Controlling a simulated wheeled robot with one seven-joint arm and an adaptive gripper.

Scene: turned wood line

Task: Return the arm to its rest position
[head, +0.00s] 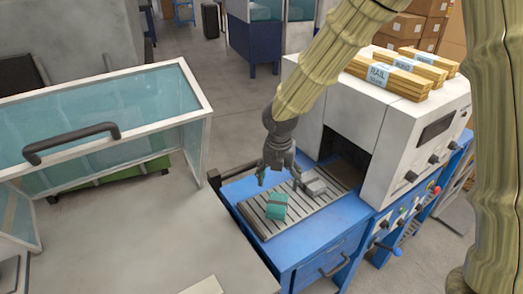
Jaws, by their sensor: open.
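My arm reaches down from the upper right in the head view, wrapped in a yellowish ribbed cover. My gripper (277,172) is dark grey and points down above the slotted metal bed (303,207) of the blue and white machine. It is open, and I see nothing between its fingers. A teal block (276,206) sits on the bed, just below and apart from the gripper as far as I can tell. A grey clamp-like part (314,187) lies on the bed to the right of the gripper.
The white machine housing (420,135) stands close on the right, with bundled wooden rails (389,77) on top. A glass-sided guard with a black handle (72,143) stands at left. A grey tabletop (140,235) fills the lower left, with a pale sheet (203,286) at its front.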

